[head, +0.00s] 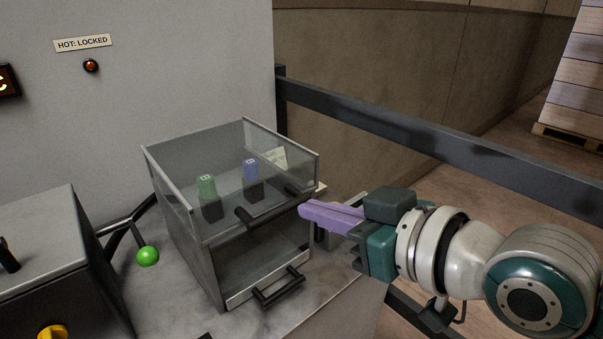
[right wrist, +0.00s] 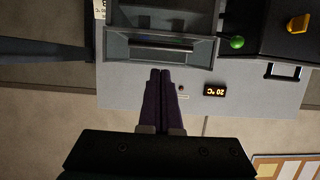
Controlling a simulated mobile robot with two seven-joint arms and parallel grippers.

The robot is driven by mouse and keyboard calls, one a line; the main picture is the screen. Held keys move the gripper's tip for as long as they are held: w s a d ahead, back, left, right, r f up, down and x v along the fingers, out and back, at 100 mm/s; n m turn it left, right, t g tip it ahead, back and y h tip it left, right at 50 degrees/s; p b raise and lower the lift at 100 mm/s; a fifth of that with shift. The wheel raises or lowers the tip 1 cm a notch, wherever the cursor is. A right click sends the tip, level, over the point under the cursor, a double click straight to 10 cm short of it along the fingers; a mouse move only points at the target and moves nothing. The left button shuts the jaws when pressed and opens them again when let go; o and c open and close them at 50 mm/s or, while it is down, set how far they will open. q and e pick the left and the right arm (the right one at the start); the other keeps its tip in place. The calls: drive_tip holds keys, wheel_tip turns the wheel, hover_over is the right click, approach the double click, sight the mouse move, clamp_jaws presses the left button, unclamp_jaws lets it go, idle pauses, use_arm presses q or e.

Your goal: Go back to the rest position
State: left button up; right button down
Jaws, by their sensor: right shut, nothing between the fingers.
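My right gripper (head: 303,211) comes in from the right in the head view, beside the right side of a glass-walled cabinet (head: 205,272). Its purple fingers are shut with nothing between them. In the right wrist view the closed fingers (right wrist: 160,74) point toward the cabinet's front with its dark bar handle (right wrist: 160,47). I cannot tell from these frames whether the fingertips touch the cabinet. My left gripper does not show in either view.
A green bottle (head: 207,186) and a blue one (head: 250,169) stand inside the cabinet. A green ball knob (head: 148,256) is to its left. A dark rail (head: 430,135) runs behind my right arm. A loaded pallet (head: 569,136) stands at the far right.

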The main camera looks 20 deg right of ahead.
drive_tip(key=s+d+f+m+g+h+p, duration=0.1)
drive_tip(key=s+d+m+g+h+p, duration=0.2)
drive_tip(key=s+g, duration=1.2)
drive_tip(key=s+r+t+p, duration=0.2)
drive_tip(key=s+r+p, duration=0.1)
drive_tip(key=r+p, duration=1.6)
drive_tip(key=s+r+n+t+h+p, duration=0.1)
drive_tip(key=s+r+t+p, duration=0.2)
drive_tip(key=r+p, duration=1.6)
drive_tip(key=shift+s+d+h, duration=0.3)
drive_tip(key=shift+s+d, duration=0.1)
drive_tip(key=shift+s, duration=0.15)
